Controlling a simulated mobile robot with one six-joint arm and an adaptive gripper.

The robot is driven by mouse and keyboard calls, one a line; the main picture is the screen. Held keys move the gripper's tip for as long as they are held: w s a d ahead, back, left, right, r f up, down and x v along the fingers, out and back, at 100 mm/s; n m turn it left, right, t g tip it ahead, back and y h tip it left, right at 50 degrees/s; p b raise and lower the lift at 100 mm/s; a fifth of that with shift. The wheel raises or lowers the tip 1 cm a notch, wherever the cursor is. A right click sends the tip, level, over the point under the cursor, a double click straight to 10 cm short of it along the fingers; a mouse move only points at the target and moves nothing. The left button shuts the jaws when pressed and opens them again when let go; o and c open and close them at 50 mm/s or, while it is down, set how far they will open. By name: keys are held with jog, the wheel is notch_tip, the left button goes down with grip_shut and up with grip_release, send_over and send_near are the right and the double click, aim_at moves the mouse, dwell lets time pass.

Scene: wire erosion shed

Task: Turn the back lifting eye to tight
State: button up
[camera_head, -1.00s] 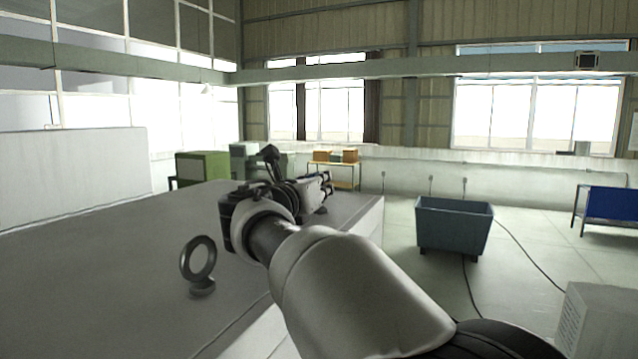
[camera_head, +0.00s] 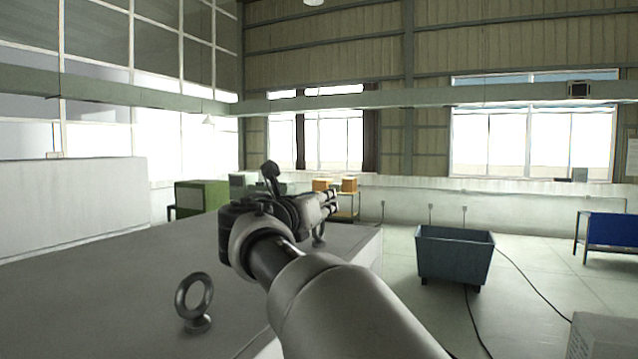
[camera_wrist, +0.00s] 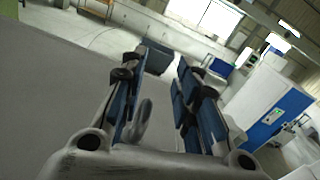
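The back lifting eye (camera_head: 318,235) is a grey metal ring on the far end of the grey block top (camera_head: 110,290). In the head view it shows just below my gripper (camera_head: 333,202), partly hidden by it. In the wrist view the ring (camera_wrist: 142,122) is seen nearly edge-on between my open fingers (camera_wrist: 163,85), closer to the left finger. I cannot tell whether it touches that finger. A second, nearer lifting eye (camera_head: 194,297) stands upright on the block, left of my arm.
A blue-grey bin (camera_head: 455,257) stands on the floor right of the block, with cables beside it. A table with orange boxes (camera_head: 335,185) and a green cabinet (camera_head: 202,197) are behind. A blue-panelled rack (camera_head: 608,230) is at right.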

notch_tip(320, 180, up, 7)
dwell(0.3)
jog(key=s+d+f+m+g+y, duration=0.1)
jog(key=s+d+f+m+g, duration=0.5)
jog(key=s+d+f+m, duration=1.05)
jog(key=s+d+f+m+g+y, duration=0.3)
jog(key=s+f+m+g+y, duration=0.25)
jog(key=s+f+m, duration=1.6)
jog(key=s+f+n+b, duration=0.1)
jog(key=s+f+b, duration=0.2)
jog(key=f+b, duration=1.1)
jog(key=s+f+n+g+b, duration=0.1)
jog(key=s+f+n+b, duration=0.1)
jog(key=f+b, duration=1.3)
notch_tip(320, 180, down, 3)
jog(key=shift+s+h, duration=0.45)
jog(key=shift+s, duration=0.1)
